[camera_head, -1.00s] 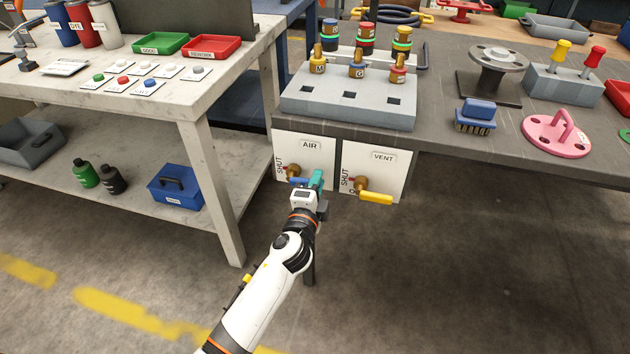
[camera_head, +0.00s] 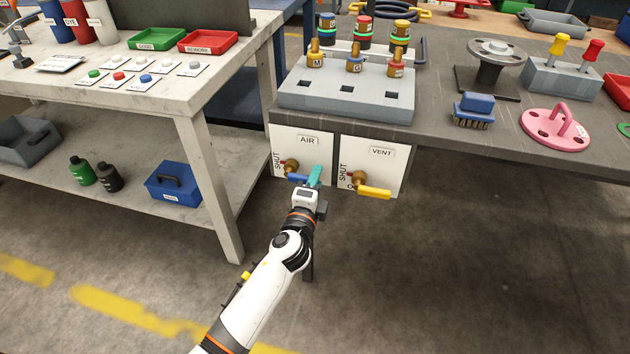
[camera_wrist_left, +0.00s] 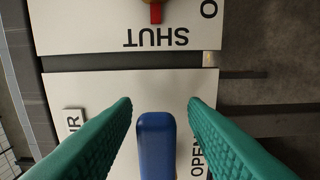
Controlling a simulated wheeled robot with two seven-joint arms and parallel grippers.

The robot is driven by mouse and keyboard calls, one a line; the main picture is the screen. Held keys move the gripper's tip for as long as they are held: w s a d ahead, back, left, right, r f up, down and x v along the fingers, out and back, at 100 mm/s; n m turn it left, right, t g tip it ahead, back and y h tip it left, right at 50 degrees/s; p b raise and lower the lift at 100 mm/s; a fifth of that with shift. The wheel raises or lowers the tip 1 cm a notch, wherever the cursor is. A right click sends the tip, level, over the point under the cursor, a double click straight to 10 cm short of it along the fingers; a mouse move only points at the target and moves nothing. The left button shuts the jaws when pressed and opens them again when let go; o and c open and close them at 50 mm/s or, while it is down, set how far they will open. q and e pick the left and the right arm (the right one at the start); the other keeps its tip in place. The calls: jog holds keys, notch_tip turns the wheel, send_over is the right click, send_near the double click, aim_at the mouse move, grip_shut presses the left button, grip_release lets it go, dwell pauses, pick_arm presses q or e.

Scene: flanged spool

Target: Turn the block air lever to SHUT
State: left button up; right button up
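The AIR panel (camera_head: 316,152) hangs under the front edge of the grey bench, with a brass valve (camera_head: 291,166) and a blue lever (camera_head: 297,178). The lever points right, away from the SHUT lettering at the panel's left. My left gripper (camera_head: 314,176) is at the lever's right end and hides part of it. In the left wrist view my left gripper's teal fingers (camera_wrist_left: 161,103) are open, one on each side of the blue lever (camera_wrist_left: 156,146), with gaps showing on both sides. OPEN lettering shows beside the right finger. My right gripper is out of view.
The VENT panel (camera_head: 387,155) is just to the right, its yellow lever (camera_head: 374,193) pointing right close to my gripper. A pale workbench (camera_head: 207,175) with a lower shelf stands at the left. The bench top overhangs both panels. The floor in front is clear.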

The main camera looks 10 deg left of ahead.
pick_arm(q)
jog(key=s, duration=1.2)
jog(key=shift+a, duration=0.25)
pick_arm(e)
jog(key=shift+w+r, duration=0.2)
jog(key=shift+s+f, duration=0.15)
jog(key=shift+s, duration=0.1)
